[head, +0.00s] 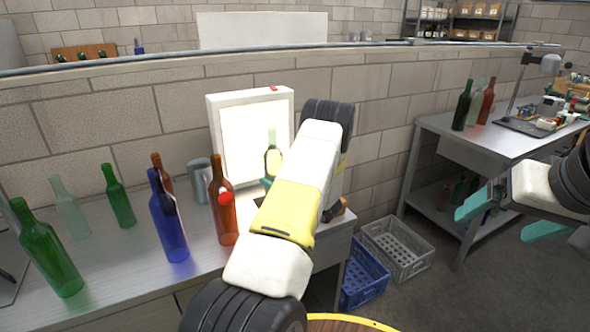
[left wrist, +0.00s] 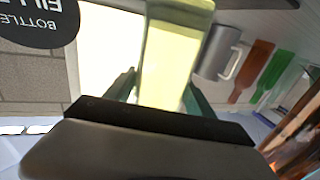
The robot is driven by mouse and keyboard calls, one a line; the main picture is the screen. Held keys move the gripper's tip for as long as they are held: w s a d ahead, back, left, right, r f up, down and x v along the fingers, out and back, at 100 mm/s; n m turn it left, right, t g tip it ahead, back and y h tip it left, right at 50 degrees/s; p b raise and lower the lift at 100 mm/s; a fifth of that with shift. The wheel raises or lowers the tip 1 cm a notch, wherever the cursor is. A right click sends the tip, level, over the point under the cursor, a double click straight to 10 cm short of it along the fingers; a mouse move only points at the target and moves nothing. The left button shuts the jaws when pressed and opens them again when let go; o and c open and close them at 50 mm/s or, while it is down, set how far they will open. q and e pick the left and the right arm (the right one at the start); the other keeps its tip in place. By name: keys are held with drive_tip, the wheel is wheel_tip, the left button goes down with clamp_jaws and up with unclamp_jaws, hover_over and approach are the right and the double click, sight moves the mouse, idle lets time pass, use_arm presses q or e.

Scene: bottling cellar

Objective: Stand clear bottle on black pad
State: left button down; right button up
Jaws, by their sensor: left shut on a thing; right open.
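My left gripper (head: 268,182) is mostly hidden behind my own arm, in front of the lit white panel. It is shut on a see-through pale yellow-green bottle (head: 273,158). In the left wrist view this bottle (left wrist: 172,55) stands between the teal fingers; its base is hidden. A pale, nearly clear bottle (head: 69,211) stands at the left of the bench. My right gripper (head: 508,214) is open and empty at the right, over the floor.
A brown bottle (head: 222,205) with a red spot stands just left of my arm. A blue bottle (head: 168,220), green bottles (head: 118,197) and a grey mug (head: 200,180) share the bench. The lit panel (head: 222,140) stands behind. Crates (head: 397,250) are on the floor.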

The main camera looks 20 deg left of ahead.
use_arm(q)
drive_tip(key=shift+r, duration=0.1)
drive_tip(key=shift+c, duration=1.6)
unclamp_jaws()
drive_tip(key=shift+f, duration=0.2)
